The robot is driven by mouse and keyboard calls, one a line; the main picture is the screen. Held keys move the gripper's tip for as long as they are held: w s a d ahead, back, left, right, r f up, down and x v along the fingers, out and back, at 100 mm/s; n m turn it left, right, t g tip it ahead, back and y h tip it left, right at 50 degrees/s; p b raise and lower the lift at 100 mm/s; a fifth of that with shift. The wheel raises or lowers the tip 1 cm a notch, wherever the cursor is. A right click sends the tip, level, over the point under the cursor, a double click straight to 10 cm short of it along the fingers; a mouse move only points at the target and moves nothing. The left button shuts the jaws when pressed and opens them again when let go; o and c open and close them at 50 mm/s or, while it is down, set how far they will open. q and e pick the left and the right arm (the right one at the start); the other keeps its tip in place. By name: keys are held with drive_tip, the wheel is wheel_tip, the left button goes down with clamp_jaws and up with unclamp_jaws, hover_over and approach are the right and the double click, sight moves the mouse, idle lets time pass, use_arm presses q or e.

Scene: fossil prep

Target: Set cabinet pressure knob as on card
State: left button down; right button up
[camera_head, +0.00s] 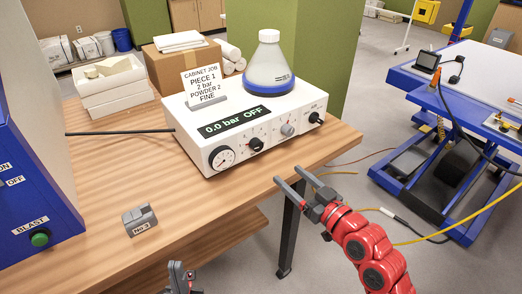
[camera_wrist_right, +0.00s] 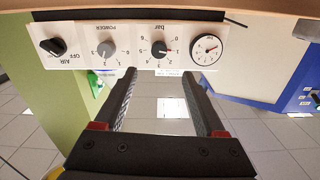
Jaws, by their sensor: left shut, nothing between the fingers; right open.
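The white control unit (camera_head: 190,125) stands on the wooden table, with a display reading "0.0 bar OFF" (camera_head: 234,122). The card (camera_head: 203,86) on top reads cabinet job, piece 1, 2 bar, powder 2, fine. The black pressure knob (camera_head: 256,144) sits right of the round gauge (camera_head: 222,158); in the right wrist view the bar knob (camera_wrist_right: 159,50) appears upside down, beyond the fingertips. My right gripper (camera_head: 289,176) is open and empty in front of the unit, apart from the knob. It also shows in the wrist view (camera_wrist_right: 159,76). My left gripper (camera_head: 182,272) is shut, partly visible at the bottom edge.
The grey powder knob (camera_head: 288,130) and black air knob (camera_head: 316,118) are right of the pressure knob. A bottle (camera_head: 268,65) stands on the unit. A grey block marked No 3 (camera_head: 140,219) lies at the table's front. A blue cabinet (camera_head: 35,170) stands left.

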sight(259, 148)
drive_tip(key=p+x, duration=0.2)
drive_tip(key=x, duration=1.1)
drive_tip(key=shift+w+a, duration=0.1)
drive_tip(key=shift+w, duration=0.1)
clamp_jaws()
